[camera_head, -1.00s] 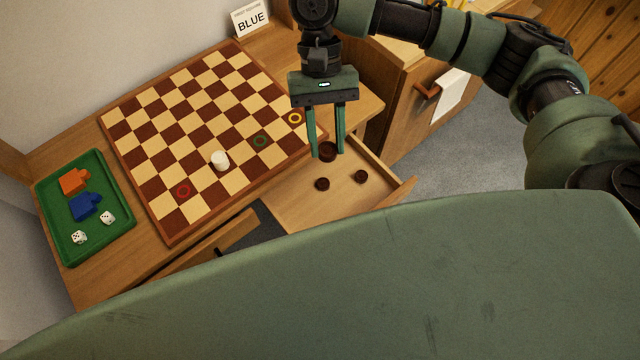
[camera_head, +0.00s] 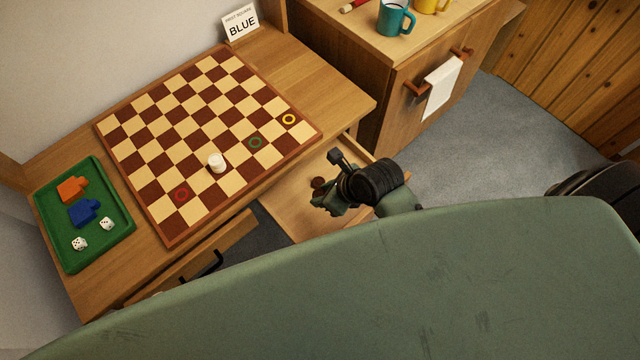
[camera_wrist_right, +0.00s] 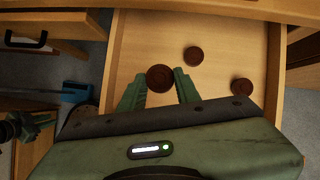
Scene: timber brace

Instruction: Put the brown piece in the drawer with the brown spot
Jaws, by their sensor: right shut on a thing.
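An open wooden drawer (camera_head: 289,213) holds round dark brown pieces. My right gripper (camera_wrist_right: 160,88) points down into it, its fingers shut on one brown piece (camera_wrist_right: 160,78). A second brown piece (camera_wrist_right: 193,56) lies just beyond the fingers and a third (camera_wrist_right: 241,87) lies to their right, both free. In the head view the right wrist hides much of the drawer, and one brown piece (camera_head: 318,183) shows beside it. I see no brown spot on any drawer. A dark green shape (camera_wrist_right: 22,125) at the left of the wrist view may be my left gripper; its jaws are unclear.
A checkered board (camera_head: 190,140) with coloured rings and a white piece (camera_head: 217,162) covers much of the desk. A green tray (camera_head: 112,235) with blocks and dice is left. Another drawer (camera_head: 190,262) with a black handle stands partly open. Mugs (camera_head: 396,18) stand on the cabinet.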

